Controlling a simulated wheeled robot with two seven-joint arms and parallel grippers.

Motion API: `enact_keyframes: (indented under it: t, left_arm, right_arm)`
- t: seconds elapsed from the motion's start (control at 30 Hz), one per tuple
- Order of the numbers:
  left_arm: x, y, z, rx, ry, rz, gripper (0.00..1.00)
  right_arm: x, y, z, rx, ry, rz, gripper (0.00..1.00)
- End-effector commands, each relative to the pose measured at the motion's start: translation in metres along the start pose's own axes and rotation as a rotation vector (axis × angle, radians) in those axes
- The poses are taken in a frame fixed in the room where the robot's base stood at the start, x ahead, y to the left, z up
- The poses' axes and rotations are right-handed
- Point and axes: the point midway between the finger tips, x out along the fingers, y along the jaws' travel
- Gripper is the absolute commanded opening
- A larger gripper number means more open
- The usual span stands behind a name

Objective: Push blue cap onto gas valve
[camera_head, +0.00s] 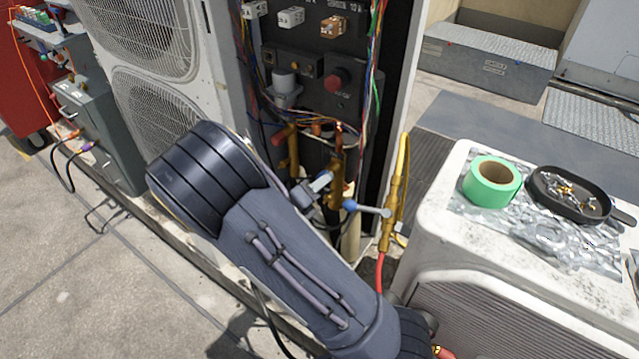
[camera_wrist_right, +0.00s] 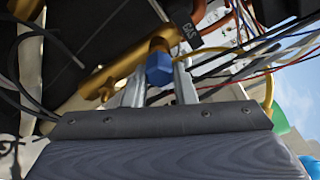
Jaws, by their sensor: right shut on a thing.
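My right gripper (camera_head: 322,181) is low in the open condenser cabinet, its fingertips close to the brass gas valve (camera_head: 336,188). In the right wrist view the fingers (camera_wrist_right: 158,82) are shut on the blue cap (camera_wrist_right: 159,70), a small block-like piece. The cap's far end meets or nearly meets a brass stub of the gas valve (camera_wrist_right: 112,72); whether it is seated I cannot tell. A dark tag reading GAS (camera_wrist_right: 188,32) is beside it. In the head view the cap is not clearly visible. My left gripper is not in view.
Brass fittings with a blue-ended side lever (camera_head: 368,208) and yellow and red hoses stand just right of the gripper. Loose wires (camera_head: 380,60) hang above. A white unit (camera_head: 440,230) at right carries green tape (camera_head: 492,182) and a black pan (camera_head: 570,194).

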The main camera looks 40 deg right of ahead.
Motion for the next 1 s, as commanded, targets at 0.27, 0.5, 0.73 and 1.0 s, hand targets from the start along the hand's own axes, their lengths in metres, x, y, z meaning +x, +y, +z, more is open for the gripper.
enact_keyframes:
  t: [0.27, 0.5, 0.73, 1.0]
  left_arm:
    - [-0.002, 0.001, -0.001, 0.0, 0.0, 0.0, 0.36]
    - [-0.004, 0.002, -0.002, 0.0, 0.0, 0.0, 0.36]
    - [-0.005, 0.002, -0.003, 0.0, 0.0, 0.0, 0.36]
    - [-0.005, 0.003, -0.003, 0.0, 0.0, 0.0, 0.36]
  right_arm:
    - [0.004, 0.0, 0.001, 0.0, 0.0, -0.001, 0.0]
    - [0.008, -0.001, 0.001, 0.0, 0.001, -0.001, 0.0]
    - [0.011, -0.001, 0.001, 0.0, 0.001, -0.001, 0.0]
    - [0.013, 0.0, 0.002, 0.0, 0.0, -0.001, 0.31]
